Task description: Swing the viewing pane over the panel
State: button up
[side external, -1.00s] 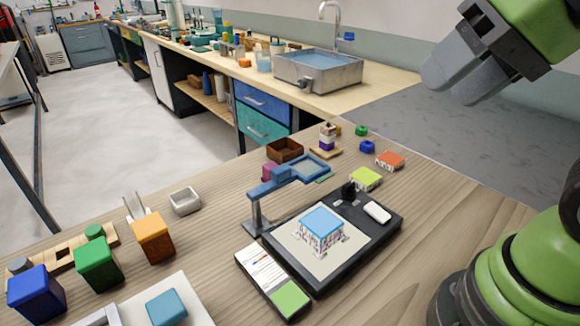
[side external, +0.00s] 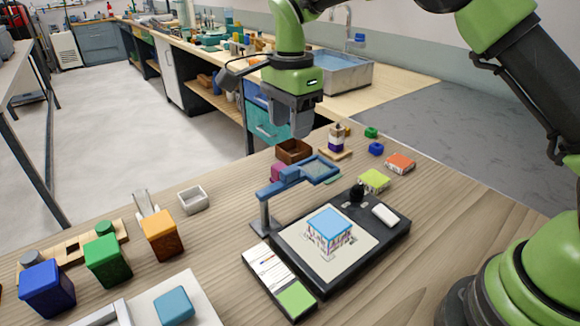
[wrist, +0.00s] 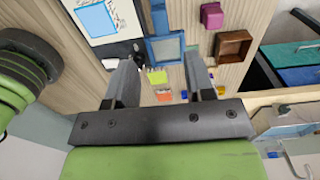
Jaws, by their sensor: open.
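The viewing pane (side external: 318,169) is a blue-framed clear plate on a blue arm, carried by a grey post (side external: 264,214) at the panel's left corner. It stands out behind the panel, not above its picture. The black panel (side external: 391,233) bears a pale sheet with a blue-roofed building picture. My gripper (side external: 291,128) points down, open and empty, above and behind the pane. In the wrist view my open fingers (wrist: 162,72) straddle the region just below the pane (wrist: 165,48) in the picture, and the panel (wrist: 120,50) is at upper left. I cannot tell any contact.
A brown box (side external: 293,150) and a magenta block (side external: 277,172) sit close to the pane. A lime block (side external: 374,180), an orange block (side external: 400,163) and a stacked-ring peg (side external: 336,140) lie beyond. A card with a green patch (side external: 296,299) lies along the panel's front edge.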

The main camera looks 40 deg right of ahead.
aim_at(290, 169)
notch_tip(290, 169, down, 10)
jog(key=shift+f, duration=0.1)
dwell(0.4)
grip_shut()
